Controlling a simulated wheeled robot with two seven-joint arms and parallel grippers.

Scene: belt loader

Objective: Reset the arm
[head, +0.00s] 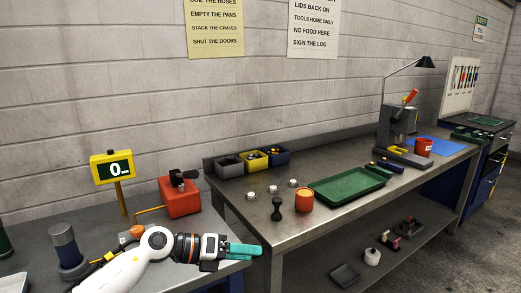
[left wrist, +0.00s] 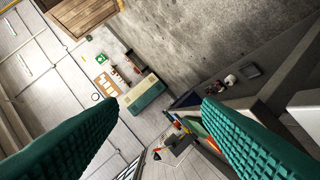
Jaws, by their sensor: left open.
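My left arm comes in from the lower left in the head view, over the front edge of the near bench. Its gripper (head: 250,250) has teal fingers that point right, level with the bench edge. In the left wrist view the two ribbed fingers of the left gripper (left wrist: 162,101) stand wide apart with nothing between them. The gripper is open and empty. My right gripper is in neither view.
The near bench holds a red box (head: 180,198), a yellow display (head: 112,168) and a dark cylinder (head: 66,248). The steel table (head: 240,207) to the right holds bins, an orange cup (head: 304,200) and a green tray (head: 330,190). Floor at lower right is clear.

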